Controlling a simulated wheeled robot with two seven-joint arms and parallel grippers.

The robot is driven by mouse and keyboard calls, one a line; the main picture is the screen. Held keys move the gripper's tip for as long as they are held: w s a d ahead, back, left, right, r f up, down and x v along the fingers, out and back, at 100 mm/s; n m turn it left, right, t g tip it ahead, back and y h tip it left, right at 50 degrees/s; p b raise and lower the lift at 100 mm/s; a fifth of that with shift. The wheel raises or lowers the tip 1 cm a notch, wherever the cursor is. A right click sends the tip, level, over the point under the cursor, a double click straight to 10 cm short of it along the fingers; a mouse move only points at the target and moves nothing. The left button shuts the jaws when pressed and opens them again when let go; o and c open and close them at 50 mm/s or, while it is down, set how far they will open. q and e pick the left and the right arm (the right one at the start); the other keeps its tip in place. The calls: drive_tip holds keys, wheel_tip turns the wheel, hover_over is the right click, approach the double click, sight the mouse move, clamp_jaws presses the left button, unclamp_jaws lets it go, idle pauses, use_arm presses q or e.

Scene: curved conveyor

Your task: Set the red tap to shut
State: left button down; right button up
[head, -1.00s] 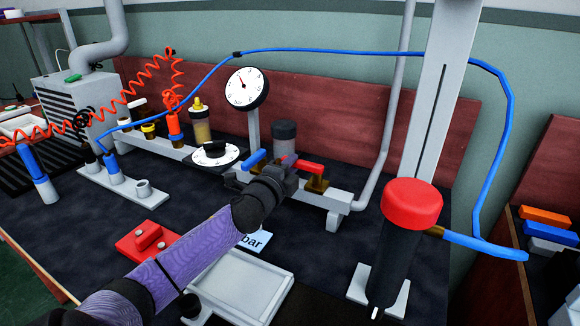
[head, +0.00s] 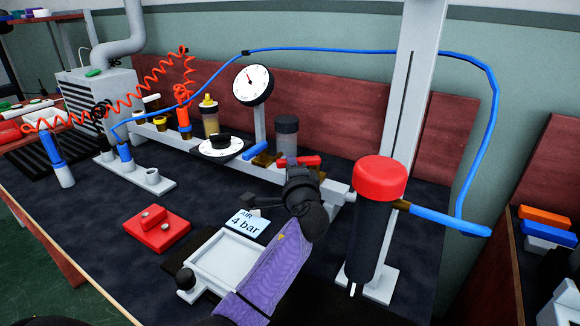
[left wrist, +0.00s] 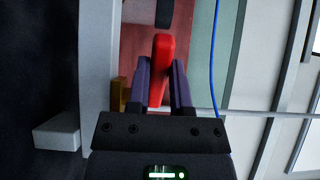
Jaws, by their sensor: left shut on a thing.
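The red tap (head: 300,161) is a red lever on a brass body, set on the grey manifold rail at the back of the bench. In the left wrist view the red lever (left wrist: 160,62) lies between my two fingers. My left gripper (head: 302,172) is shut on this lever, and its dark body hides part of the tap in the head view. The brass body (left wrist: 118,94) shows beside the fingers in the left wrist view. The lever appears to lie along the rail in the head view. My right gripper is not in view.
A blue tap lever (head: 255,150) and a round gauge (head: 252,85) stand just left of the red tap. A black cylinder with a red cap (head: 379,180) stands close on the right. A grey tray (head: 231,258) and a red block (head: 157,228) lie in front.

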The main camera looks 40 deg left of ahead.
use_arm(q)
drive_tip(key=n+g+y, duration=0.1)
drive_tip(key=d+n+g+b, duration=0.1)
drive_tip(key=g, duration=0.1)
drive_tip(key=shift+s+f+y, duration=0.1)
drive_tip(key=shift+y, duration=0.3)
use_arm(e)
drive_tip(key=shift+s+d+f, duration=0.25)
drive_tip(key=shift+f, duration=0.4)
use_arm(q)
drive_tip(key=shift+d+n+g, duration=0.1)
drive_tip(key=shift+n+g, duration=0.2)
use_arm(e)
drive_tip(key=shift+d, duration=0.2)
use_arm(q)
drive_tip(key=c, duration=0.8)
unclamp_jaws()
drive_tip(key=shift+o, duration=1.4)
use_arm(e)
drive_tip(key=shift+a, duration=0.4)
